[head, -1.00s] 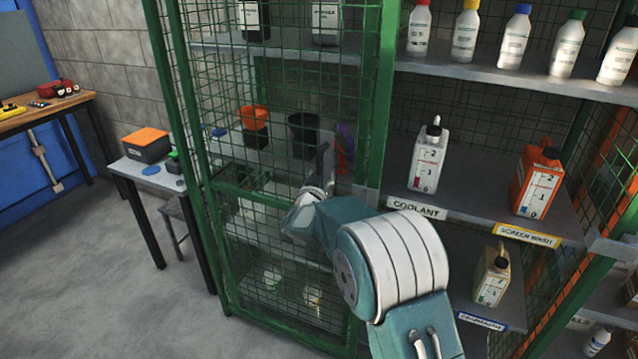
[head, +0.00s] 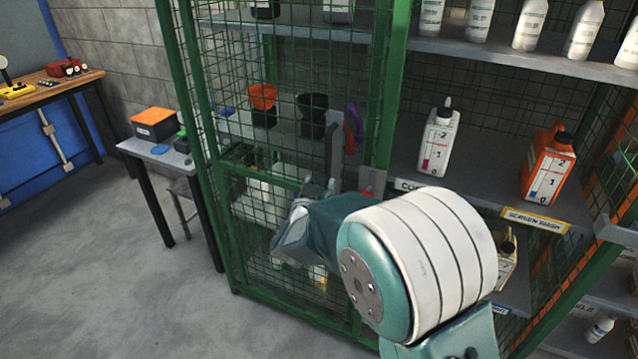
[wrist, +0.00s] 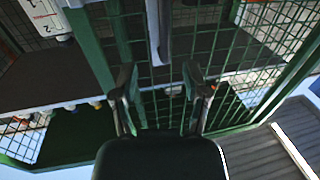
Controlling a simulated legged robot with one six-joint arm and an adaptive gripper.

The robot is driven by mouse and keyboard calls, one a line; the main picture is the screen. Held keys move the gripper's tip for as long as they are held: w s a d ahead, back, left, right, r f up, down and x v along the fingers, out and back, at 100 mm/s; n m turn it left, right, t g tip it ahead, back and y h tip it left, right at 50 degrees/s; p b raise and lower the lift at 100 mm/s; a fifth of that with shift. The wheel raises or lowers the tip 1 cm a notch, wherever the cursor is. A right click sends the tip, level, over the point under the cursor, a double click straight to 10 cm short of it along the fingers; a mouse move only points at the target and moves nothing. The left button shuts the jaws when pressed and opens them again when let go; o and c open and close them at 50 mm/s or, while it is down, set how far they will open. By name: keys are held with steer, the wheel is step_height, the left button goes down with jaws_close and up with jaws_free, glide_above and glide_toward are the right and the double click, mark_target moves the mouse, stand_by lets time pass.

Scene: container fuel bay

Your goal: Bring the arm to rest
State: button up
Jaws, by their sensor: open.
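My arm, teal and white, reaches across the front of the green mesh cage (head: 225,165) in the head view. My gripper (wrist: 162,88) shows in the wrist view with its two dark fingers spread apart and nothing between them. The green mesh (wrist: 225,62) lies beyond the fingers, and a grey upright bar (wrist: 158,35) stands just past them. In the head view the arm's large white joint hides part of the lower shelf, and the fingers are hard to make out against the cage.
The open shelves on the right hold a white coolant jug (head: 438,140), an orange screen wash jug (head: 548,165) and several white bottles above. A small table (head: 160,155) with an orange-topped box (head: 153,122) stands left of the cage. The floor (head: 120,270) at front left is clear.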

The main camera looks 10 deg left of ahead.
steer(key=shift+d+r, duration=0.1)
steer(key=s+d+r+n+g+y, duration=0.2)
steer(key=s+d+r+g+y, duration=0.25)
steer(key=s+d+r, duration=0.4)
steer(key=s+d+f+g+h, duration=0.1)
steer(key=s+d+g, duration=0.1)
steer(key=s+d, duration=0.4)
steer(key=s+d+f+g+h, duration=0.1)
steer(key=s+d+g, duration=0.2)
steer(key=s+d, duration=0.3)
steer(key=s+d+f+m+g+h, duration=0.1)
steer(key=s+d, duration=0.4)
steer(key=s, duration=0.9)
steer(key=shift+d+f+g, duration=0.4)
steer(key=shift+f+g, duration=0.2)
steer(key=shift+g, duration=0.35)
